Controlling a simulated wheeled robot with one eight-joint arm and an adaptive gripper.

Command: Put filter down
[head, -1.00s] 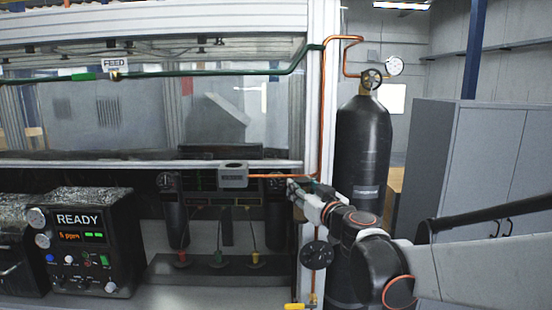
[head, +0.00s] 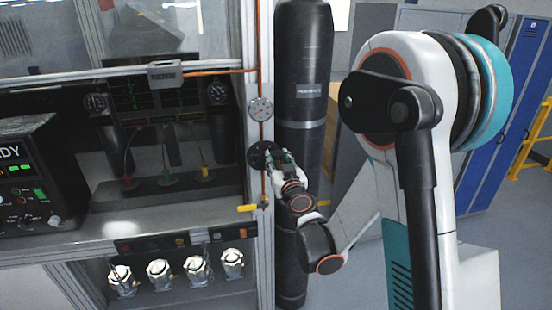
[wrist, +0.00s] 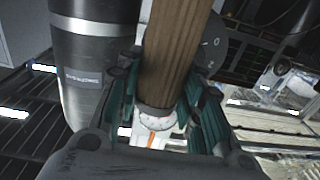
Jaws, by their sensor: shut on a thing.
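A brown, finely grooved cylinder, apparently the filter (wrist: 178,55), runs from the top of the wrist view down between my gripper's teal fingers. My gripper (wrist: 165,85) is shut on the cylinder, with a finger on each side. In the head view my gripper (head: 281,165) is small, beside the black round handwheel (head: 263,155) on the copper pipe and in front of the dark cylinder. The held filter cannot be made out there.
A tall black gas cylinder (head: 303,100) stands close behind my gripper; it also fills the wrist view's left (wrist: 95,60). A dial gauge (head: 261,108) sits above the handwheel. Several silver fittings (head: 159,274) stand on the lower shelf. The bench top (head: 110,230) has bare room.

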